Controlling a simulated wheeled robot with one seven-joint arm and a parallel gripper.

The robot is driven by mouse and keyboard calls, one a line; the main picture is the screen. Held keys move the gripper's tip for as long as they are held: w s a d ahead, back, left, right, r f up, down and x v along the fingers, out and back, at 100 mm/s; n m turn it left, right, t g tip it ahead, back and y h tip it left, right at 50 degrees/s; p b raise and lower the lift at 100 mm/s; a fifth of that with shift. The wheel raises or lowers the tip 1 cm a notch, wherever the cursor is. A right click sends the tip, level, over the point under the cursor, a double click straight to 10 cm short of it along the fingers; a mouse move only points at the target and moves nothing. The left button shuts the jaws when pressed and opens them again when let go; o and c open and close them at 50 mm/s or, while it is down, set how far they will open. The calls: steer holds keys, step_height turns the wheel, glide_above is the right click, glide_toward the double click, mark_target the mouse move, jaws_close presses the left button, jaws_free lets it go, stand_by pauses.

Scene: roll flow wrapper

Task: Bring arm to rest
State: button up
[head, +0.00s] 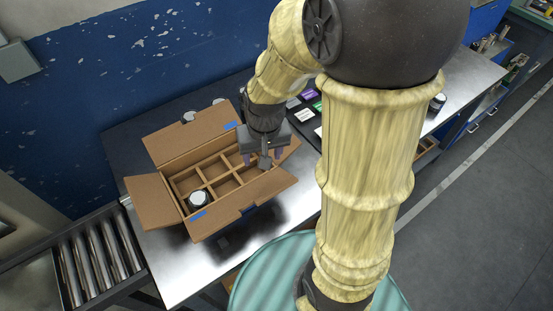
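My gripper (264,161) hangs at the end of my arm above the right side of an open cardboard box (218,221). Its fingers point down towards the box's right compartments. The finger gap is too small to read, and I see nothing clearly held. My arm reaches over from the right and hides part of the table and the box's far right corner.
The box has dividers, spread flaps and a dark jar (199,198) in its near-left compartment. It stands on a metal table (171,268). More jars (189,117) stand behind it. Small coloured cards (308,94) lie at the back. A roller conveyor (97,262) is at left. Another jar (437,102) stands at right.

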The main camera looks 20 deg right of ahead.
steer(key=shift+n+t, duration=0.4)
steer(key=shift+t, duration=0.1)
steer(key=s+d, duration=0.2)
steer(key=s, duration=0.1)
steer(key=shift+s+d+r, duration=0.15)
steer(key=shift+d+r, duration=0.05)
steer(key=shift+d, duration=0.05)
stand_by(0.4)
